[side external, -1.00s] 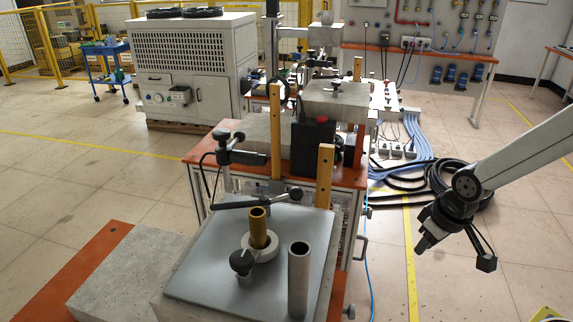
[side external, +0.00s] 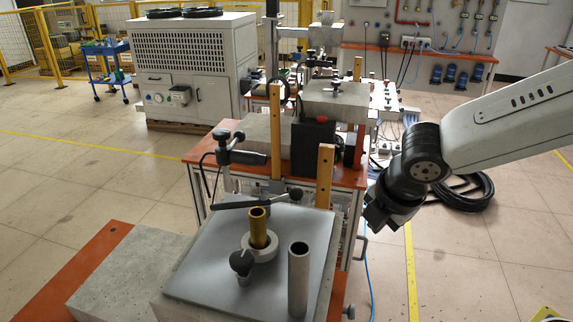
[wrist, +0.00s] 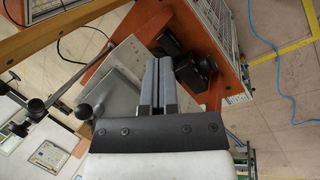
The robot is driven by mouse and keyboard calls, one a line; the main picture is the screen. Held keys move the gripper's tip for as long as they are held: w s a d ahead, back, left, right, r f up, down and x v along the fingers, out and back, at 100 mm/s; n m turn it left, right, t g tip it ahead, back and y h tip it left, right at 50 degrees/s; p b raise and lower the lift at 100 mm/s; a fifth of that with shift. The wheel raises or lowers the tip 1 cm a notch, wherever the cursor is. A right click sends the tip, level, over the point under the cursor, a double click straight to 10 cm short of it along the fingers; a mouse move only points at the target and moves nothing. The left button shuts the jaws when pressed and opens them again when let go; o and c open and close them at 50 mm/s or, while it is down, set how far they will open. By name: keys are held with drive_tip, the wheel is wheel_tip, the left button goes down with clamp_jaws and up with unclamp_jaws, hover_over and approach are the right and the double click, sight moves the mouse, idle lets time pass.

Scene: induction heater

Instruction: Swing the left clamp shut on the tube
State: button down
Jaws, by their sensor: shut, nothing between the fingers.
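In the side view a brass tube (side external: 258,222) stands upright in a white ring (side external: 262,252) on a grey plate (side external: 208,266). A grey metal tube (side external: 298,280) stands upright at its right. A clamp with a dark knob (side external: 241,262) stands in front of the ring. A long dark lever (side external: 245,202) lies behind the brass tube. I cannot tell which of these parts is the left clamp. My gripper (side external: 374,218) is shut and empty, in the air right of the plate and apart from everything. The wrist view shows its fingers (wrist: 157,64) together.
A wooden post (side external: 325,176) rises at the plate's back right corner, between my gripper and the tubes. A second post (side external: 276,132) and a black box (side external: 312,138) stand farther back. Black hoses (side external: 465,192) lie on the floor.

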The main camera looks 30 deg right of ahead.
drive_tip(key=s+a+r+n+t, duration=0.2)
drive_tip(key=a+r+n+t, duration=0.2)
drive_tip(key=a+r+n, duration=0.7)
drive_tip(key=n, duration=0.3)
drive_tip(key=shift+r+n, duration=0.4)
drive_tip(key=shift+f, duration=0.1)
drive_tip(key=x, duration=0.9)
drive_tip(key=shift+d+f, duration=0.1)
drive_tip(key=w, duration=0.2)
drive_tip(key=w+f, duration=0.1)
drive_tip(key=shift+d, duration=0.25)
drive_tip(key=shift+w+d+f, duration=0.1)
drive_tip(key=shift+w, duration=0.6)
